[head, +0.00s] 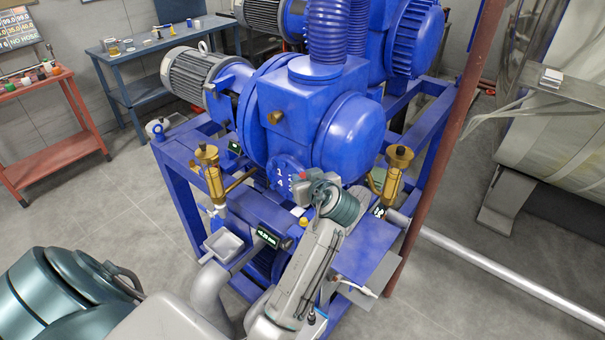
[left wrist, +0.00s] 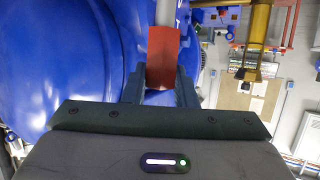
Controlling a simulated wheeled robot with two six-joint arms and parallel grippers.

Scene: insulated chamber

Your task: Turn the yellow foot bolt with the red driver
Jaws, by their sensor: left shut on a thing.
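My left gripper (head: 306,184) is at the front of the blue pump, mostly hidden behind my own wrist in the head view. In the left wrist view its two fingers (left wrist: 160,88) are closed on the red driver (left wrist: 162,52), which points away from the palm. Only a small red part of the driver (head: 302,175) shows in the head view; its tip is hidden. A small yellowish knob (head: 303,222) sits on the blue frame below the gripper; I cannot tell whether it is the yellow foot bolt. My right gripper is not in view.
The blue pump (head: 290,110) stands close in front. Brass fittings (head: 208,155) (head: 397,160) rise on both sides. A small display (head: 268,237) is on the frame. A brown post (head: 440,150) stands at right. A red cart (head: 60,125) is at left; floor between is clear.

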